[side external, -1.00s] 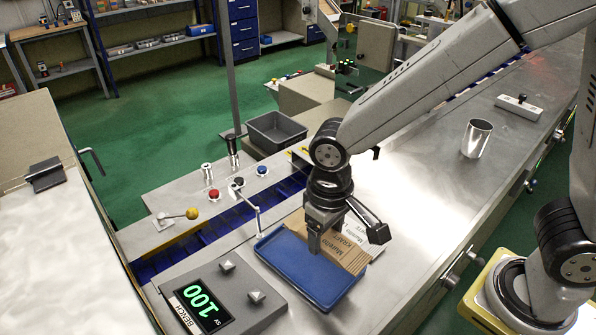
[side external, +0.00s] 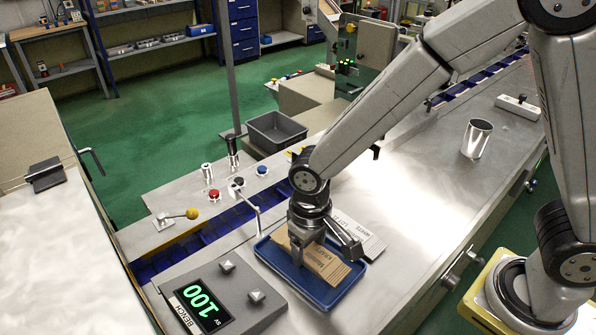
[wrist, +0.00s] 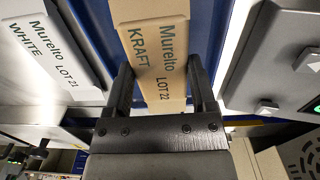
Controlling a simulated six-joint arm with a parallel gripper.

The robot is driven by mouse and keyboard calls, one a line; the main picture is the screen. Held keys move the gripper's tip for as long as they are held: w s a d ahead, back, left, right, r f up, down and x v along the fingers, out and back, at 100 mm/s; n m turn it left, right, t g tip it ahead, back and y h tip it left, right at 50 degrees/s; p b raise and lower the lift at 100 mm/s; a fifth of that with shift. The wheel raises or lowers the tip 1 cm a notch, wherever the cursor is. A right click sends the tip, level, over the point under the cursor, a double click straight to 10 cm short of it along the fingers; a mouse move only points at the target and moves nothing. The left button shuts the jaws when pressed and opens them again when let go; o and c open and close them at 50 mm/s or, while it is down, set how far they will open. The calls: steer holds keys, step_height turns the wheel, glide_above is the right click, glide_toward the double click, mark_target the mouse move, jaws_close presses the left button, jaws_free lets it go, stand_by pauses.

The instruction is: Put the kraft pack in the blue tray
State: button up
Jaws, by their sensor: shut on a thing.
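The kraft pack (side external: 327,268) is a flat brown pack labelled "Murelto KRAFT LOT 22". My gripper (side external: 302,256) is shut on it, with one finger on each side; the wrist view shows the pack (wrist: 158,55) between the two fingers (wrist: 163,88). The blue tray (side external: 326,300) lies on the bench directly beneath. The pack is low over the tray, within its outline in the side view. I cannot tell whether it touches the tray floor. My gripper hides part of the pack and the tray's back.
A white pack (side external: 358,236), labelled "WHITE LOT 21" in the wrist view (wrist: 50,45), is beside the tray's right end. A scale with a green display (side external: 203,307) stands close to the left. A metal cup (side external: 477,138) stands farther right. The bench between is clear.

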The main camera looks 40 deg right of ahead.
mark_target(309, 250)
steer(key=shift+f, duration=0.65)
steer(key=shift+f, duration=0.1)
steer(key=o, duration=1.3)
steer(key=shift+c, duration=0.2)
step_height(309, 250, up, 12)
